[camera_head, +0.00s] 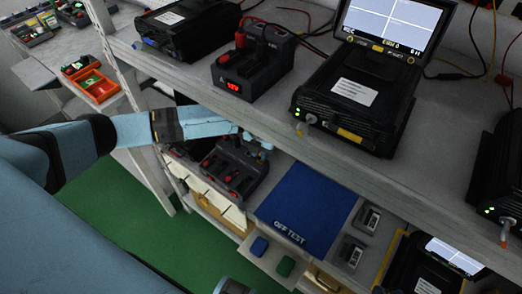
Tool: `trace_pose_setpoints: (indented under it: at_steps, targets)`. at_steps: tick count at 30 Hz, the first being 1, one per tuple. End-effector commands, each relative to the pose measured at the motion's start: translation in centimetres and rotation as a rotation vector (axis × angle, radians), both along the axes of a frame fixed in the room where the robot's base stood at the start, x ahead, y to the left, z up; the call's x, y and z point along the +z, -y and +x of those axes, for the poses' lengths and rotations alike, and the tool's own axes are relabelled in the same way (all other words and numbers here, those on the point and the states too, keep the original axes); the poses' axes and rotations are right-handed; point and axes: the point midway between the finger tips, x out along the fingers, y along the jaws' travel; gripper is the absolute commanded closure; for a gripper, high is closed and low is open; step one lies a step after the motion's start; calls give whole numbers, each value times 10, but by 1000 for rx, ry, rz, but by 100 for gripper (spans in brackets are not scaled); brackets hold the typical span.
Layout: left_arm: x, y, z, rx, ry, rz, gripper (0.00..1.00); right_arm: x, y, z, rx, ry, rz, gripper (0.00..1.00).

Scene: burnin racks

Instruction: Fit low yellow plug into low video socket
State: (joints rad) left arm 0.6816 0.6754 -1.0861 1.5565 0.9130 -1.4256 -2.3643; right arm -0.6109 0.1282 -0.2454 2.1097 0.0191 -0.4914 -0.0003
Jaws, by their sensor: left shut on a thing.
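My left arm comes in from the left, and my left gripper (262,141) is under the front edge of the upper shelf, above a dark unit with red knobs (232,168) on the lower level. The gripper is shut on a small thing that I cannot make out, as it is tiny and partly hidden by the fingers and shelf. I cannot pick out the low yellow plug. A lower device with a lit screen and yellow edging (425,266) is at the bottom right; its video socket cannot be made out.
The upper shelf (310,112) carries a black device with a screen (360,100), a red-display supply (252,68) and another black box (188,27). Below are a blue mat marked OFF TEST (307,205) and small grey modules (368,218). An orange bin (100,86) stands left.

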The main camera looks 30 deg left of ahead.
Motion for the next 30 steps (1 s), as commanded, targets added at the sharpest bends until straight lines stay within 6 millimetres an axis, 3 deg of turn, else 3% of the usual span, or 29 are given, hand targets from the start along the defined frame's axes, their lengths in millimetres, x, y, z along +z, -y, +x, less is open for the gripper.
trace_pose_setpoints:
  at_steps: [30]
  targets:
    - [-8,0,0,0,0,0,94,2,0,0,0,0,0,57]
